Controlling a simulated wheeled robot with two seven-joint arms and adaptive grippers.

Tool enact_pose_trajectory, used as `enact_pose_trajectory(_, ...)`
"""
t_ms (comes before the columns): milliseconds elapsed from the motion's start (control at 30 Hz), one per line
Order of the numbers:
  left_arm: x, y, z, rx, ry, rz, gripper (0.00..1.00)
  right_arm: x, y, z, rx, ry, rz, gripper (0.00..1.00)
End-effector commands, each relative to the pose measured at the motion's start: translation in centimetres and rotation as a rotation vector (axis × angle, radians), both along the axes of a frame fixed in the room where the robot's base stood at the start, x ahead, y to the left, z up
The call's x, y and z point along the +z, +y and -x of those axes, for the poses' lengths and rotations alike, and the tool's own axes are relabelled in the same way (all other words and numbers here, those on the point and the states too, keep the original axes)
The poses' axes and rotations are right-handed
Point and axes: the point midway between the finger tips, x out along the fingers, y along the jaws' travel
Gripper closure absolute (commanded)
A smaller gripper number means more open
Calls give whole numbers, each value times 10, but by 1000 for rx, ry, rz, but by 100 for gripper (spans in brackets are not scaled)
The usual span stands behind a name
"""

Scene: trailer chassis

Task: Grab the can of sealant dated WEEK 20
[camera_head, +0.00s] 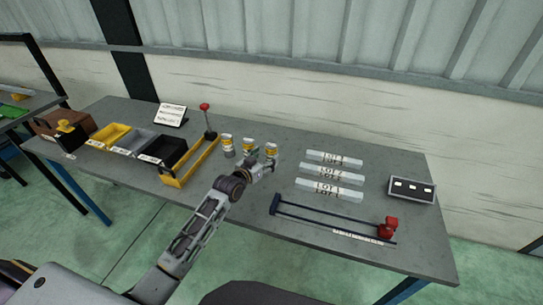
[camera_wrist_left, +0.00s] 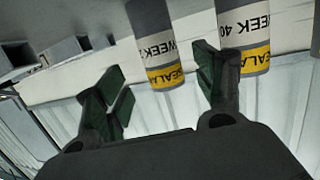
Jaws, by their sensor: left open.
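Three white-and-yellow sealant cans stand in a row on the table: a left can (camera_head: 227,144), a middle can (camera_head: 248,146) and a right can (camera_head: 271,149). The left wrist view shows them upside down. One can there (camera_wrist_left: 158,40) reads WEEK and what looks like a 2, with the rest turned out of sight. The neighbouring can (camera_wrist_left: 243,32) reads WEEK 40. A third can (camera_wrist_left: 315,40) is cut off at the right edge, its date unreadable. My left gripper (camera_head: 265,164) is open and empty close to the right can, which shows between its fingers (camera_wrist_left: 160,72). My right gripper is out of view.
White LOT bars (camera_head: 332,172), a dark blue frame with a red part (camera_head: 388,228) and a small panel (camera_head: 411,188) lie to the right.

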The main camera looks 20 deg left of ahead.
Motion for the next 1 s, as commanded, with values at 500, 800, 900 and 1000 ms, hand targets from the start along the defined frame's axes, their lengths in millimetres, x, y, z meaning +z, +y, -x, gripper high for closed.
enact_pose_trajectory(500,-1,-2,-6,0,0,0,31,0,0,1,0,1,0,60)
enact_pose_trajectory(800,0,-3,-18,0,0,0,31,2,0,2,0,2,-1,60)
enact_pose_trajectory(900,0,-5,-26,-1,0,0,31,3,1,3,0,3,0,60)
enact_pose_trajectory(1000,0,-6,-34,-1,0,1,31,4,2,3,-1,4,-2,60)
